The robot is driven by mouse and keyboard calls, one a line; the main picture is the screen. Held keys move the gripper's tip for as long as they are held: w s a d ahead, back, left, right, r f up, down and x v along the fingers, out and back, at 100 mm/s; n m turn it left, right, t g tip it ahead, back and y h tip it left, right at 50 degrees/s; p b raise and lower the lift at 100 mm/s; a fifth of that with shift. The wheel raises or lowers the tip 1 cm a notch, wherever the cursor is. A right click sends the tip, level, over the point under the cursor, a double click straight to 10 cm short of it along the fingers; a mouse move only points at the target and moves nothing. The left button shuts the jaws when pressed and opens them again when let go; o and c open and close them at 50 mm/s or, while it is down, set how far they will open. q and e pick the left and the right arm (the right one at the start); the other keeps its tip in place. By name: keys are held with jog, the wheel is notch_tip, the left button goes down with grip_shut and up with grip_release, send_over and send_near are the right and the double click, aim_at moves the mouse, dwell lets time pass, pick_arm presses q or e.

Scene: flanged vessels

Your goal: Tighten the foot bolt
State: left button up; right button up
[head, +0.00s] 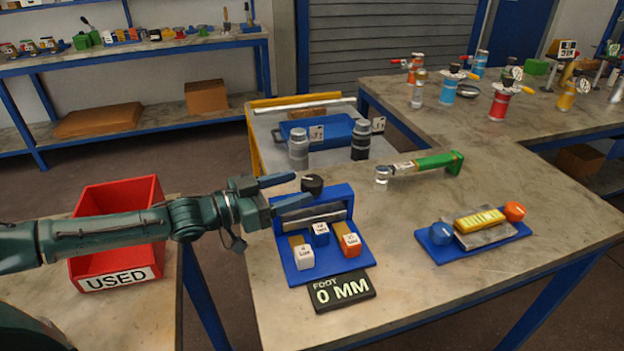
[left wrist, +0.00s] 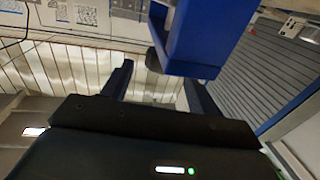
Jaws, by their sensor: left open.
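A blue fixture (head: 350,222) stands on the near table, with a round black knob (head: 312,184) on top of its back wall. I cannot tell for sure whether this knob is the foot bolt. A dark sign (head: 342,291) in front reads "FOOT 0 MM". My left gripper (head: 296,190) is open at the fixture's upper left, its fingers pointing toward the knob. In the left wrist view, the blue fixture (left wrist: 195,35) hangs at the top, and the dark knob (left wrist: 152,60) shows between the open fingers (left wrist: 158,78). Contact cannot be told. My right gripper is out of view.
White, blue and orange labelled blocks (head: 303,257) sit in the fixture. A red bin (head: 118,225) marked "USED" stands under my left arm. A green-handled tool (head: 432,162) lies behind the fixture; a second blue tray (head: 473,242) is at right. Bare tabletop lies between.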

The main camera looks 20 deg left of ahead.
aim_at(312, 179)
pick_arm(q)
jog(key=x, duration=0.5)
jog(key=shift+a, duration=0.1)
jog(key=c, duration=0.9)
jog(key=shift+c, duration=0.2)
